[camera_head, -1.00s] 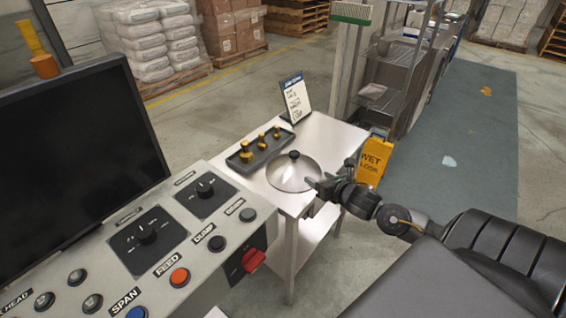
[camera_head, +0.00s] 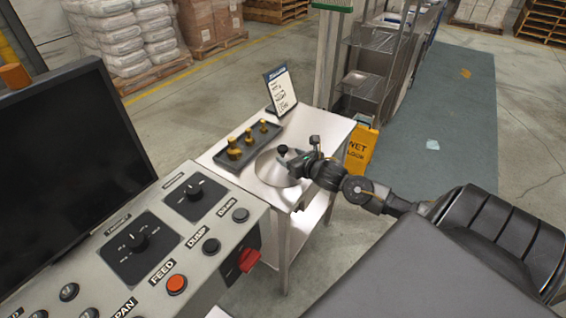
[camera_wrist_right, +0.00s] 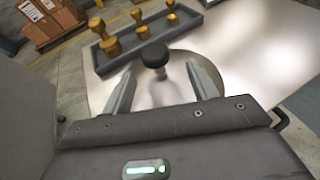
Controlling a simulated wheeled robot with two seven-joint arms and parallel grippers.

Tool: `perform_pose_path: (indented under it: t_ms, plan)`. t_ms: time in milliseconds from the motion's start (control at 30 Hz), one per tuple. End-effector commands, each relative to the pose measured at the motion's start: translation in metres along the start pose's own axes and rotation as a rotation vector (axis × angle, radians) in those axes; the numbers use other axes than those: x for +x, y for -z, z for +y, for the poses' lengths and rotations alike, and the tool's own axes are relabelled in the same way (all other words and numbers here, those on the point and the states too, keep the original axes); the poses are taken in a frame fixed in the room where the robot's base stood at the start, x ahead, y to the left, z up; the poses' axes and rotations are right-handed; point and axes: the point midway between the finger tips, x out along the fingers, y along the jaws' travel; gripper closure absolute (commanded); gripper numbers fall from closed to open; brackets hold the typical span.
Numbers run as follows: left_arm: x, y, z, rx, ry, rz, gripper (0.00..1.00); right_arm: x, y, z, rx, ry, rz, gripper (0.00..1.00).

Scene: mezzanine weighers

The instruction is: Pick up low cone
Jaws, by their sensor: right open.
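The low cone (camera_head: 268,172) is a shallow silver metal cone with a black knob (camera_head: 283,150) on top, standing on a small steel table. In the right wrist view the cone (camera_wrist_right: 165,92) is partly hidden by my gripper, and its knob (camera_wrist_right: 155,54) shows beyond and between the fingertips. My right gripper (camera_head: 292,160) is over the cone close to the knob. In the right wrist view the gripper (camera_wrist_right: 162,75) is open, with nothing held. My left gripper is not in view.
A dark tray (camera_head: 232,158) with brass weights stands left of the cone. A sign (camera_head: 281,90) stands at the table's back. The steel table (camera_head: 322,128) has bare space to the right. A control panel (camera_head: 215,225) and a monitor (camera_head: 75,165) stand at left.

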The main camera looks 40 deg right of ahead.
Motion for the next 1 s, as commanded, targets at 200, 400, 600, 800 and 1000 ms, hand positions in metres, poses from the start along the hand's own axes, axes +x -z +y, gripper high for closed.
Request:
perform_pose_path:
  t_ms: [200,400,600,800,1000]
  plan:
    - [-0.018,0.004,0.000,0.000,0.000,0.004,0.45,0.026,-0.005,0.003,0.005,0.002,0.000,0.41]
    - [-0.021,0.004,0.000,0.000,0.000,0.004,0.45,0.047,-0.002,0.002,0.001,0.001,0.001,0.41]
    - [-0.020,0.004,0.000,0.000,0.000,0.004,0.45,0.050,-0.001,0.003,0.000,0.000,0.000,0.41]
    - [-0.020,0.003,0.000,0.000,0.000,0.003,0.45,0.050,-0.001,0.002,0.000,0.000,0.000,0.56]
    - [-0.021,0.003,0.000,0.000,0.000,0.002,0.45,0.050,-0.001,0.002,0.001,0.001,0.000,0.83]
